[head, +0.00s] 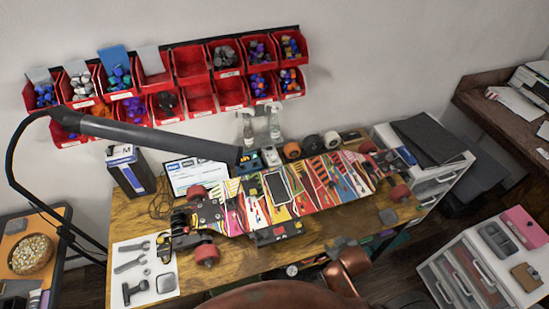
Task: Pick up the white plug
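I cannot make out a white plug for certain in the head view. A longboard (315,188) with a bright striped deck lies across the wooden workbench (130,216). A small flat device with a pale rim (277,187) lies on the deck. Several small coloured parts lie on and behind the board, too small to tell apart. Neither my left nor my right gripper can be made out. Copper-coloured parts at the bottom edge show no fingers.
Red bins (190,64) hang on the wall. A dark lamp arm (150,135) reaches over the bench's left part. A white tool sheet (146,271) lies front left. Spray bottles (274,122) stand behind the board. White drawers (505,262) stand at right.

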